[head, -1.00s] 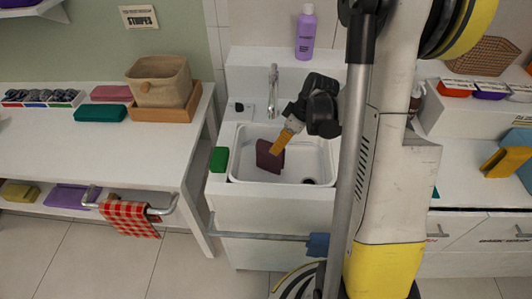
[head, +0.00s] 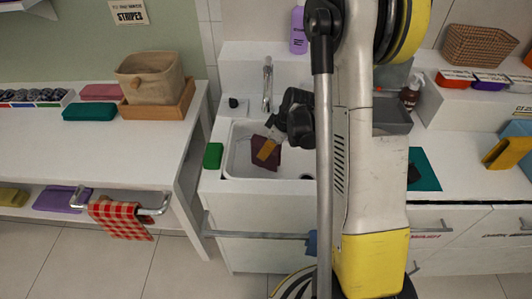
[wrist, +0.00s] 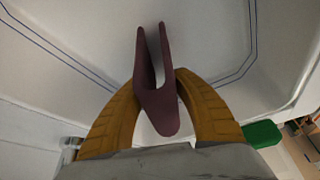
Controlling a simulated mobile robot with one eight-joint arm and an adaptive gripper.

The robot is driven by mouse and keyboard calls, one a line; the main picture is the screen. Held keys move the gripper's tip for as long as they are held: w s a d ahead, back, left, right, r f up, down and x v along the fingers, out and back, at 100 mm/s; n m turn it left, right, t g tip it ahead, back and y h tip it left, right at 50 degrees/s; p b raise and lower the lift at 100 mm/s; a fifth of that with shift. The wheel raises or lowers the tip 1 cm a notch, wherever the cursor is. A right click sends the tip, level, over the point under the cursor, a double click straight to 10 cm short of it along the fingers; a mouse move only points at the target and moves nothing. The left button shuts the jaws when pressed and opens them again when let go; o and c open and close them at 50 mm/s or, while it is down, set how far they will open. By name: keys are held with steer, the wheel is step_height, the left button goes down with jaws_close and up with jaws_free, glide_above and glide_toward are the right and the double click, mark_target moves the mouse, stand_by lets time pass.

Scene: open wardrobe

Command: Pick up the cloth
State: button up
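The maroon cloth (head: 275,163) is in my gripper (head: 266,150), inside the white sink basin (head: 232,160). In the wrist view the cloth (wrist: 158,105) is pinched into a narrow U-shaped fold between the two yellow fingers of my gripper (wrist: 158,92), which press on it from both sides. In the head view a finger covers part of the cloth. I cannot tell whether the cloth touches the basin floor.
A tap (head: 267,85) stands behind the basin. A green sponge (head: 213,156) sits on its left rim. A red checked cloth (head: 120,218) hangs on a rail at left. A beige basket (head: 152,80) stands on the left table. A soap bottle (head: 410,95) is at right.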

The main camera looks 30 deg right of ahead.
jaws_close()
